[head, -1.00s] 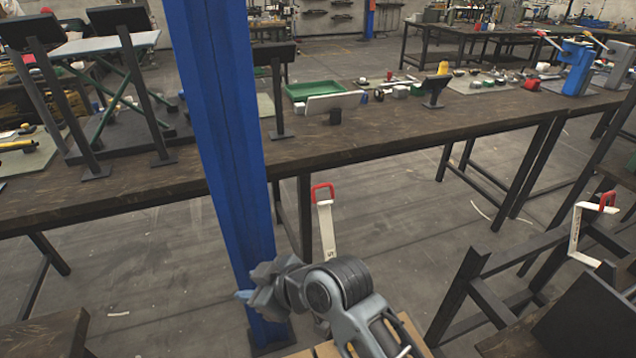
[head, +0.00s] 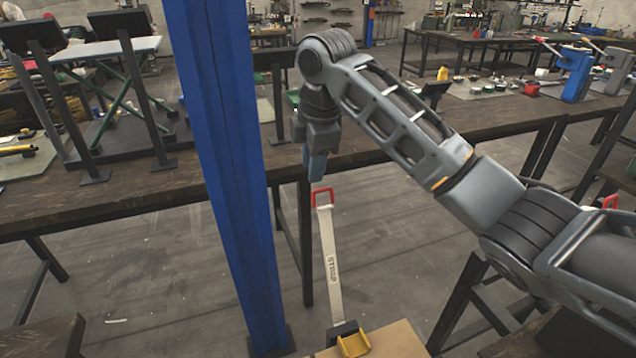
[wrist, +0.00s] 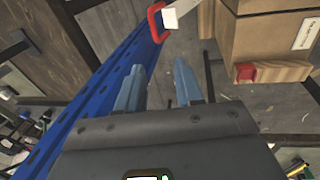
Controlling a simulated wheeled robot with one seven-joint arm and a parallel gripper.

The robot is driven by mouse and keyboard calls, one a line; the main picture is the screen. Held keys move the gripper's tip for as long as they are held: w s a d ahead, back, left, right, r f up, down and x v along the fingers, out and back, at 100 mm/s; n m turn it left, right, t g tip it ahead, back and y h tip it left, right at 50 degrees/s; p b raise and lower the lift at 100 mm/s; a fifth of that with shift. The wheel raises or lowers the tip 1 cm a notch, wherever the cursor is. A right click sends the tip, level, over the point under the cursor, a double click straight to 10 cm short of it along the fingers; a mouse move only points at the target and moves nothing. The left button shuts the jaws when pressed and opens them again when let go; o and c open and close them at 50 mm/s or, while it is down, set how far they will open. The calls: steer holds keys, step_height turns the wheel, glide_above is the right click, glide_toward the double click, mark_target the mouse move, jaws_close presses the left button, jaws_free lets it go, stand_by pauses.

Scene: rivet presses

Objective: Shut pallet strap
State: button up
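The pallet strap (head: 331,262) is a white lettered bar standing up, leaning slightly, with a red handle (head: 322,194) on top. Its foot meets a dark block with a yellow bracket (head: 354,345) beside a cardboard box (head: 398,341). My gripper (head: 317,178) points down just above the red handle in the head view. In the wrist view my gripper (wrist: 158,82) has its two blue fingers apart with nothing between them. The red handle (wrist: 154,24) and strap end (wrist: 170,18) lie beyond the fingertips; touching is not visible.
A blue post (head: 222,180) stands close left of the strap and my gripper. A dark workbench (head: 130,186) runs behind. The box in the wrist view (wrist: 262,38) rests on wood, with a small red part (wrist: 245,72). Another red handle (head: 609,201) shows at right, partly hidden by my arm.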

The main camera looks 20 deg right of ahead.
mark_target(318, 191)
steer(key=shift+h, duration=0.3)
steer(key=shift+w+d+f+p, duration=0.1)
steer(key=shift+w+d+f, duration=0.2)
steer(key=shift+f, duration=0.75)
steer(key=shift+w+d+f+p, duration=0.1)
steer(key=shift+w+d+f, duration=0.15)
steer(key=shift+f, duration=0.75)
steer(key=shift+w+d+f+p, duration=0.1)
steer(key=shift+w+d+f, duration=0.15)
steer(key=shift+f, duration=0.8)
steer(key=shift+c, duration=0.3)
jaws_close()
